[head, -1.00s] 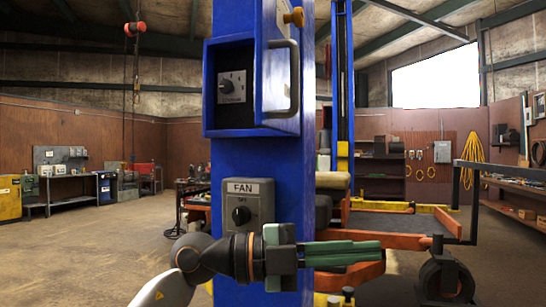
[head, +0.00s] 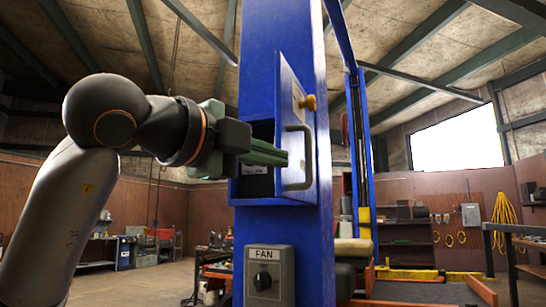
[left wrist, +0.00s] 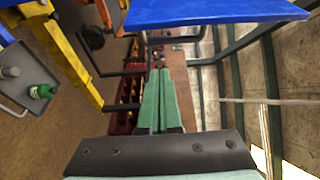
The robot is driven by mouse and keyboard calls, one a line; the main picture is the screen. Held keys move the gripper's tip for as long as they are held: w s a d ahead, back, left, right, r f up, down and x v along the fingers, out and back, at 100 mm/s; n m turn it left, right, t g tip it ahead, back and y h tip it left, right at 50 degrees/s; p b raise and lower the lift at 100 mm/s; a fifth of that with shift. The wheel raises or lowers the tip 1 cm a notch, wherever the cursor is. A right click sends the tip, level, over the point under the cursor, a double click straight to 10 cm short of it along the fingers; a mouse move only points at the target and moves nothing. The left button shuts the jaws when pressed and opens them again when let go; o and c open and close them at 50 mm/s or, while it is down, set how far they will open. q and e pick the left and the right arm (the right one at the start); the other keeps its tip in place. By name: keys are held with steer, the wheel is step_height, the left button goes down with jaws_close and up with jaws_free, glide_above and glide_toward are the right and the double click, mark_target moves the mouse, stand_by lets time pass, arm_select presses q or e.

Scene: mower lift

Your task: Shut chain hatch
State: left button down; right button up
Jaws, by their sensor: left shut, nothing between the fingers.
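The blue chain hatch door (head: 291,95) stands open on its box on the blue post (head: 290,30). My left gripper (head: 286,158) is shut and empty. Its green fingers cross in front of the box opening and point right at the door, close to the handle; I cannot tell whether they touch. In the left wrist view the closed fingers (left wrist: 158,98) lie below a blue panel (left wrist: 215,11). My right gripper is not in view.
A grey FAN switch box (head: 268,277) is mounted on the post below the hatch. An orange and blue lift (head: 420,285) stands behind at the right. Open floor lies at the left, with a workbench (head: 125,250) farther back.

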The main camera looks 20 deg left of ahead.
arm_select(q)
steer(key=w+a+p, duration=0.1)
steer(key=w+p, duration=0.2)
steer(key=w, duration=0.4)
steer(key=shift+w, duration=0.3)
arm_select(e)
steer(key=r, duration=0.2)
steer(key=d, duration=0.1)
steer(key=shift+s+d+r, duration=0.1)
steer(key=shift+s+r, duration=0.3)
arm_select(q)
steer(key=shift+a+p, duration=0.25)
steer(key=shift+p, duration=0.05)
